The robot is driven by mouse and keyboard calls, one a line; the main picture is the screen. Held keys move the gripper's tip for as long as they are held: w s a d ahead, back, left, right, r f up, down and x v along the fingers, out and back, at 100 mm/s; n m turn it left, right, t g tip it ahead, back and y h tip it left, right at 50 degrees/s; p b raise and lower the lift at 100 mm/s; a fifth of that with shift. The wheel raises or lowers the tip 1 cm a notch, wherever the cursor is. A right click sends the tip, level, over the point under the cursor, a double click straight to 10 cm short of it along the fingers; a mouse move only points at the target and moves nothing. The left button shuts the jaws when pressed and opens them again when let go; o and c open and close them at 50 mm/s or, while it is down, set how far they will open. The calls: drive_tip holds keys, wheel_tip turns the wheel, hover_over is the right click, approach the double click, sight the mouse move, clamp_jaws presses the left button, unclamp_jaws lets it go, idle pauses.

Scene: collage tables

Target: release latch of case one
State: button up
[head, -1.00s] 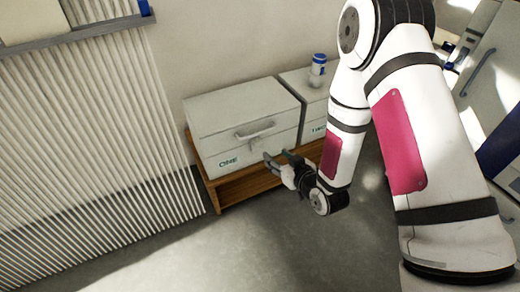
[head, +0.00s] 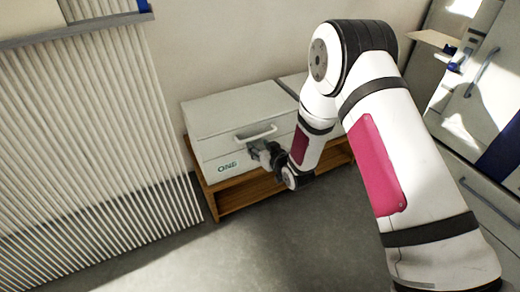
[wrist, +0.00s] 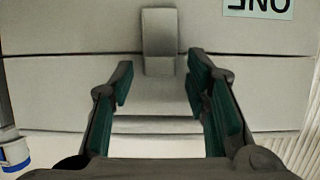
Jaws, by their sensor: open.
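In the wrist view the case front (wrist: 70,95) fills the picture, and the label is upside down (wrist: 258,4). A grey latch (wrist: 159,35) straddles the lid seam. My gripper (wrist: 160,85) is open and empty, its green-padded fingers on either side below the latch in the picture. In the head view my gripper (head: 262,150) is at the case front; contact cannot be told.
A second case (head: 292,84) stands to the right, mostly hidden by my arm. The wooden bench (head: 240,192) has an open shelf. A white slatted panel (head: 90,130) is at left, a cabinet (head: 485,85) at right. The floor in front is clear.

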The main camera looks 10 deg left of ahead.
drive_tip(key=shift+c, duration=0.3)
clamp_jaws()
drive_tip(key=s+d+f+t+y, duration=0.2)
drive_tip(key=f+t+y, duration=0.5)
drive_tip(key=t, duration=0.4)
drive_tip(key=shift+s+d+f+y, duration=0.2)
drive_tip(key=shift+s+f+y, duration=0.2)
drive_tip(key=shift+s, duration=0.3)
drive_tip(key=shift+f+t, duration=0.1)
drive_tip(key=shift+t, duration=0.2)
idle(0.4)
